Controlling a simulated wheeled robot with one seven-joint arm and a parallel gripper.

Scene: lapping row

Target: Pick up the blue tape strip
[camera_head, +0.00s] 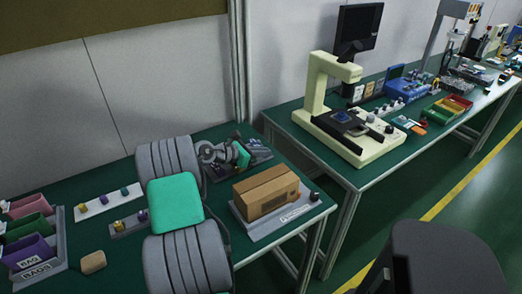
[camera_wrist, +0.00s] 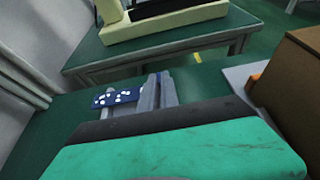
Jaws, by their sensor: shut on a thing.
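The blue tape strip (camera_wrist: 114,98) is a small dark blue piece with white spots in the wrist view. It sticks out to the left from my gripper (camera_wrist: 157,90). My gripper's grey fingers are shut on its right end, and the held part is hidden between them. The strip appears raised over the green bench top, but its exact height cannot be told. In the head view my arm stands over the near bench, and I cannot make out the strip there.
A cardboard box (camera_head: 265,192) on a grey base stands close on the right; the box also shows in the wrist view (camera_wrist: 292,75). Colored bins (camera_head: 32,250) are at far left. A cream microscope (camera_head: 345,125) stands on the bench beyond, across a gap.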

